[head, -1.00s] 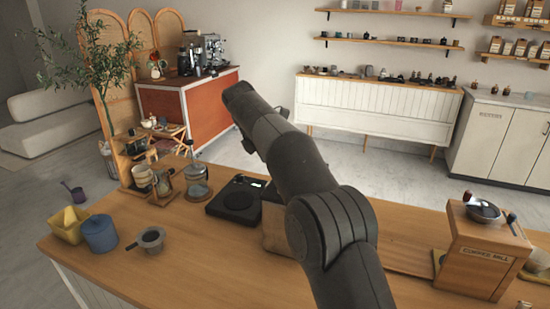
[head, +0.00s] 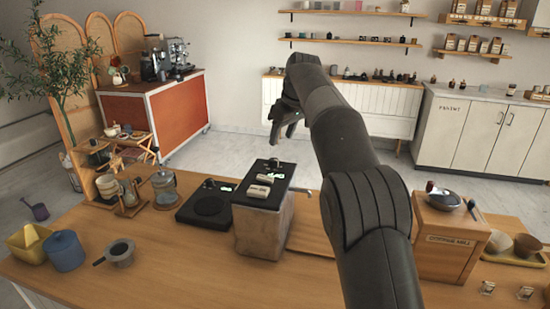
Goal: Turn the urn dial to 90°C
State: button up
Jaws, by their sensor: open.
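A boxy unit with grey-brown sides and a black top panel (head: 264,183) stands on the wooden counter and appears to be the urn. Its top carries small green readouts, pale label plates and a dark knob (head: 273,163) near the far edge, which seems to be the dial. The dial's marks and the readout values are too small to read. My gripper (head: 281,142) is open, pointing down just above the knob's far side. I cannot tell whether the fingers touch the knob; they look apart from it.
A flat black device (head: 205,207) with a green display sits left of the unit. A wooden coffee mill (head: 447,240) stands to the right.

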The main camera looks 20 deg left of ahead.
aim_at(274, 160)
jog(key=shift+m, duration=0.4)
jog(key=x, duration=1)
jog(key=shift+w+f, duration=0.1)
jog(key=shift+w, duration=0.15)
jog(key=c, duration=1)
jog(key=shift+o, duration=0.2)
